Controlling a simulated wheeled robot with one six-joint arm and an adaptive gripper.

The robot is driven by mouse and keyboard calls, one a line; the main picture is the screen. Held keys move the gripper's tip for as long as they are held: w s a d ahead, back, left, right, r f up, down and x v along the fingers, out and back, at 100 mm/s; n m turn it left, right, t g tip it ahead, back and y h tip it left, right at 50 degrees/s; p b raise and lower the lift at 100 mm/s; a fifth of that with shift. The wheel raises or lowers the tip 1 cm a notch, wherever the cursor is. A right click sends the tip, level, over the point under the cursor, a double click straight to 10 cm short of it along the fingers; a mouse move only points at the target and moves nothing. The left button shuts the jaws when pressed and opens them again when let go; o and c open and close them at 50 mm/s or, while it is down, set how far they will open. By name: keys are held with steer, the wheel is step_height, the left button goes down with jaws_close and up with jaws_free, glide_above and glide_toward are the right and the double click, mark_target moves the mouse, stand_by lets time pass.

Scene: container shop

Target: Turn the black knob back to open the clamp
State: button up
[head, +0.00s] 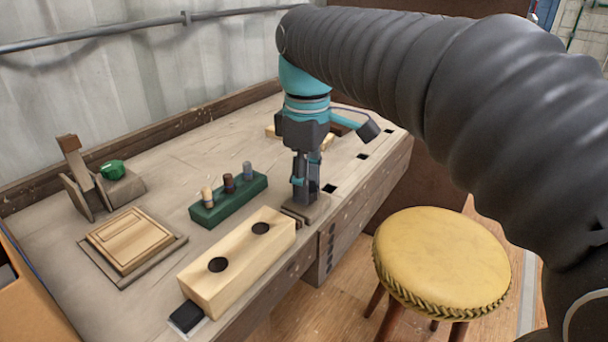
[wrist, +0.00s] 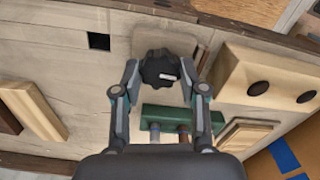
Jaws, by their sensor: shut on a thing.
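The black knob (wrist: 160,66) is a dark lobed knob with a small white mark on its right side, seen in the wrist view. My gripper (wrist: 160,80) points down and is shut on the knob, one finger on each side. In the head view my gripper (head: 305,190) stands over the clamp (head: 318,210), a grey-brown block at the bench's front edge; the fingers hide the knob there. Whether the clamp's jaw is open or shut cannot be told. A pale wooden block with two dark holes (head: 237,265) lies along the front edge, left of the clamp.
A green rack (head: 228,203) with several small pegs stands just left of my gripper. Farther left are a framed wooden panel (head: 130,240) and a wooden holder with a green piece (head: 112,170). A yellow stool (head: 441,258) stands in front of the bench (head: 190,160).

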stand_by(0.4)
steer(key=o, duration=1.1)
steer(key=shift+o, duration=0.2)
step_height(320, 180, up, 12)
steer(key=s+d+f+m+t, duration=0.2)
steer(key=s+d+f+m, duration=0.2)
steer(key=f, duration=0.4)
steer(key=s+d+f+m+t, duration=0.1)
steer(key=s+d+f+m, duration=0.3)
steer(key=f, duration=0.4)
steer(key=s+d+f+m+t, duration=0.2)
steer(key=s+d+f+m, duration=0.2)
steer(key=f, duration=0.3)
steer(key=shift+s+d+f+m+t, duration=0.3)
steer(key=shift+s+f+m, duration=0.15)
steer(key=shift+s, duration=0.45)
